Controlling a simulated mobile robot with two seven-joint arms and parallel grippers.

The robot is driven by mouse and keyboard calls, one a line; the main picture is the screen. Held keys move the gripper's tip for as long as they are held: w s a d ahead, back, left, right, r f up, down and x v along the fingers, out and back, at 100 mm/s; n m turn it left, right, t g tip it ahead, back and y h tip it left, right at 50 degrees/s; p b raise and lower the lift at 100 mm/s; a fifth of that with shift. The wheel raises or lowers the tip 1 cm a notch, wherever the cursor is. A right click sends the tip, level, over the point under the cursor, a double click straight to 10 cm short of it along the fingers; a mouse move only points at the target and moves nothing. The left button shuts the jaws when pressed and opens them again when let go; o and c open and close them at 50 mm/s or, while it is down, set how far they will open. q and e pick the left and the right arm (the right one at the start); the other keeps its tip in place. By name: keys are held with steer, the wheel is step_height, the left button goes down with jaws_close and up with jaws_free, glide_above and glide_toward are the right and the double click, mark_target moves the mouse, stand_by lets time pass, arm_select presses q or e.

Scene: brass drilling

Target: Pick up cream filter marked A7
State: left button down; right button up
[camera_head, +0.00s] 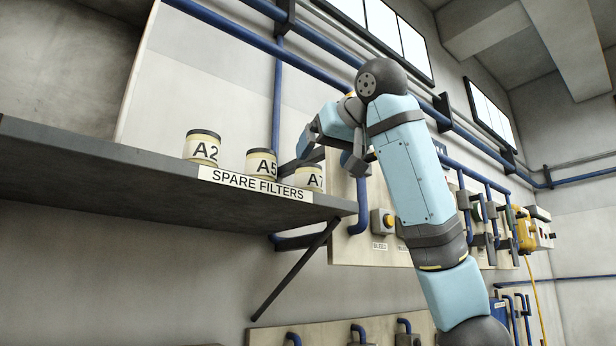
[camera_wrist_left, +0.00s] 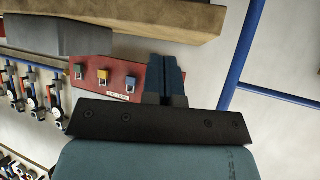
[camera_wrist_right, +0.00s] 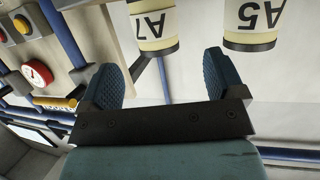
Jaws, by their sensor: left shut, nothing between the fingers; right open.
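The cream filter marked A7 (camera_head: 309,178) stands at the right end of the shelf (camera_head: 130,180), and its right side is partly hidden by my right gripper. It also shows in the right wrist view (camera_wrist_right: 153,28), upside down, just beyond the fingers. My right gripper (camera_head: 328,150) is open and empty, close to A7 on its right and above. Its two fingers also show in the right wrist view (camera_wrist_right: 165,78), with A7 beyond the gap between them. My left gripper (camera_wrist_left: 165,72) shows only in the left wrist view. It is shut and empty.
Filter A5 (camera_head: 261,163) stands close left of A7, and filter A2 (camera_head: 203,147) farther left. A label strip (camera_head: 255,184) reading SPARE FILTERS is on the shelf's front edge. Blue pipes (camera_head: 277,95) run on the wall behind. A red board (camera_wrist_left: 105,80) shows in the left wrist view.

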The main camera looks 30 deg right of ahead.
mark_target(315, 165)
steer(key=x, duration=0.3)
steer(key=shift+w+d+f, duration=0.1)
steer(key=shift+w+d, duration=0.1)
steer(key=shift+w, duration=0.2)
steer(key=w+p, duration=0.2)
steer(key=shift+w+d+p, duration=0.15)
steer(key=shift+p, duration=0.25)
steer(key=shift+x, duration=1.2)
steer(key=shift+w+d+f, duration=0.15)
steer(key=shift+w+d, duration=0.05)
steer(key=shift+s, duration=0.3)
steer(key=shift+s+a, duration=0.1)
steer(key=c, duration=1.1)
steer(key=shift+c, duration=0.8)
arm_select(q)
steer(key=r, duration=0.1)
steer(key=w+r, duration=0.1)
steer(key=r, duration=0.1)
steer(key=shift+a+n, duration=0.15)
steer(key=shift+n, duration=0.15)
arm_select(e)
steer(key=shift+r, duration=0.2)
